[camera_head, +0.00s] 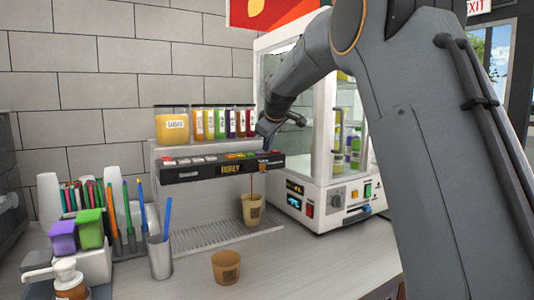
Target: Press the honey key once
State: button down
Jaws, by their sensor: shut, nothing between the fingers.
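The dispenser (205,212) stands on the counter against the tiled wall. Its black front panel (192,175) carries a small display (229,168) with orange letters that seem to read HONEY. A row of small coloured keys (203,158) runs along the top of the panel, whitish and red at left, green and orange at right. The key labels are too small to read, so I cannot tell which one is honey. My gripper (266,148) is shut and empty, pointing down just above the right end of the key row. I cannot tell whether its tips touch a key.
A paper cup (252,209) stands under the panel's right side; another cup (226,267) stands on the counter in front. Topping jars (222,122) sit on top of the dispenser. A white glass-fronted cabinet (330,205) is close on the right. A straw holder (160,257) stands front left.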

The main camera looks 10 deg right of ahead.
aim_at(268, 153)
jog(key=shift+r+p, duration=0.7)
jog(key=shift+r, duration=0.1)
notch_tip(268, 153, up, 5)
jog(key=p, duration=0.4)
dwell(3.6)
